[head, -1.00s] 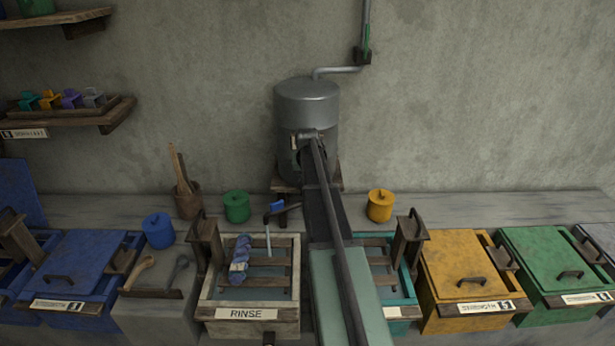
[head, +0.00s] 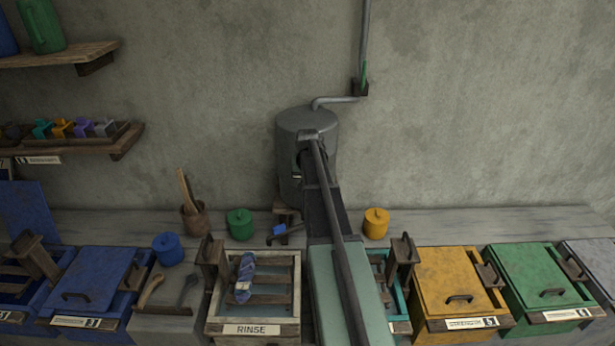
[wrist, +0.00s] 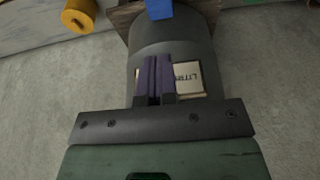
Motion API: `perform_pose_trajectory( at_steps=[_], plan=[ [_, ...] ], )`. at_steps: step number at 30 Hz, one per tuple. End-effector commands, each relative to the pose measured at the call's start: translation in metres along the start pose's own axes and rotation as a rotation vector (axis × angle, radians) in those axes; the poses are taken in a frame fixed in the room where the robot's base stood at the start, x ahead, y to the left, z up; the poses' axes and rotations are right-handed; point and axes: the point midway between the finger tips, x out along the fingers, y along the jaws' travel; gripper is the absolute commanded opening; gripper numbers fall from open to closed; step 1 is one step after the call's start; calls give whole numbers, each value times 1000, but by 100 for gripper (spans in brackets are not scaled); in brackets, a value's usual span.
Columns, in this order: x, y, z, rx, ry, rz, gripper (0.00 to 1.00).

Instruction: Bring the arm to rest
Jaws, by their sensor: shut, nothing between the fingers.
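My gripper (wrist: 154,80) shows in the wrist view as two dark purple fingers, shut together and empty. They are in front of the grey metal tank (wrist: 172,42), partly covering its pale label (wrist: 188,78). In the head view my arm reaches toward the same tank (head: 308,121) against the wall, and my fingertips cannot be made out there. The tap's blue handle (head: 280,230) is at the tank's lower left, and in the wrist view it is at the top (wrist: 158,9), apart from the fingers.
The rinse tub (head: 253,330) holds a blue yarn skein (head: 244,278) on its slats. Blue (head: 88,280), yellow (head: 460,281) and green (head: 530,276) lidded vats line the bench. Blue, green and yellow jars stand behind. Shelves (head: 75,140) are on the left wall. Free air lies right of the tank.

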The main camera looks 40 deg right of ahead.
Motion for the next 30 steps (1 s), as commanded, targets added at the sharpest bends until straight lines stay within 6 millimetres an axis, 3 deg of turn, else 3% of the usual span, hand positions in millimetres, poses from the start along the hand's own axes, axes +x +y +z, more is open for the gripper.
perform_pose_trajectory(
  at_steps=[7,10,11,14,18,22,25,27,30],
  plan=[
    [0,0,2,-7,-8,1,0],
    [-6,2,32,-29,-63,1,0],
    [-8,1,50,-40,-83,0,0],
    [-2,-34,127,-131,-151,-18,0],
    [9,-98,254,-321,-238,-48,0],
    [20,-140,358,-497,-285,-71,0],
    [28,-163,406,-599,-288,-86,0],
    [31,-178,420,-645,-286,-93,0],
    [29,-187,422,-667,-285,-96,0]
  ],
)
